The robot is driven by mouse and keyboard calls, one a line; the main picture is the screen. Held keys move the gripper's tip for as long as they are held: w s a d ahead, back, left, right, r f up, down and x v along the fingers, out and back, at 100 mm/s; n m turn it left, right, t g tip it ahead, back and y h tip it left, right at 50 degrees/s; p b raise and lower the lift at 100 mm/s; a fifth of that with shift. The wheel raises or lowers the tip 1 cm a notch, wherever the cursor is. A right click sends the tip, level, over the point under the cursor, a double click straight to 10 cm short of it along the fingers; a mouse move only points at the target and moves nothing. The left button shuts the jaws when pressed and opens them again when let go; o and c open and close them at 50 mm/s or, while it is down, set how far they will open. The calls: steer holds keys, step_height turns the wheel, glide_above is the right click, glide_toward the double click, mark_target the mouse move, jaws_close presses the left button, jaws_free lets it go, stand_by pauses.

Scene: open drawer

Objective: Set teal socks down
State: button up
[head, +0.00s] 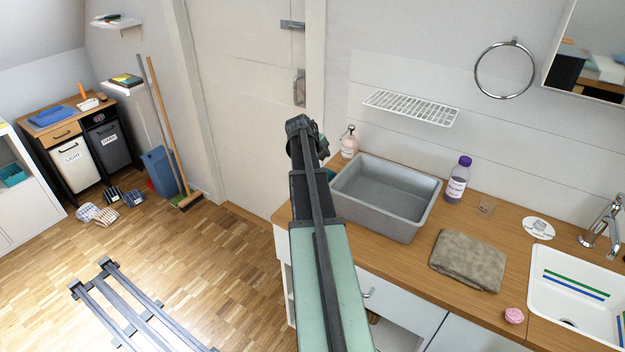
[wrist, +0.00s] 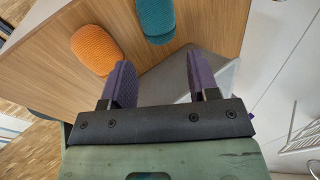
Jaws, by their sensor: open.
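The teal socks (wrist: 156,22) lie as a rounded bundle on the wooden counter in the wrist view, near the top edge of the picture. They are beyond my fingertips and apart from them. My gripper (wrist: 158,62) is open, with its two purple fingers spread and nothing held between them. In the head view, my gripper (head: 303,132) is seen from behind at the end of my arm, near the left end of the counter.
An orange bundle (wrist: 97,48) lies beside the teal socks. A grey basin (head: 385,195) stands just right of my arm on the counter (head: 412,255). A soap bottle (head: 349,142), purple-capped bottle (head: 457,180) and folded towel (head: 468,261) are nearby. The counter edge drops to the floor.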

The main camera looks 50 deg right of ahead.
steer(key=b+x, duration=0.3)
steer(key=x, duration=0.1)
steer(key=shift+f, duration=0.35)
steer(key=shift+d+f, duration=0.15)
steer(key=b+x, duration=0.5)
steer(key=shift+w+f, duration=0.15)
steer(key=shift+w, duration=0.1)
steer(key=shift+r+p, duration=0.25)
steer(key=shift+p, duration=0.05)
steer(key=c, duration=0.6)
steer(key=shift+r, duration=0.1)
steer(key=shift+c, duration=0.2)
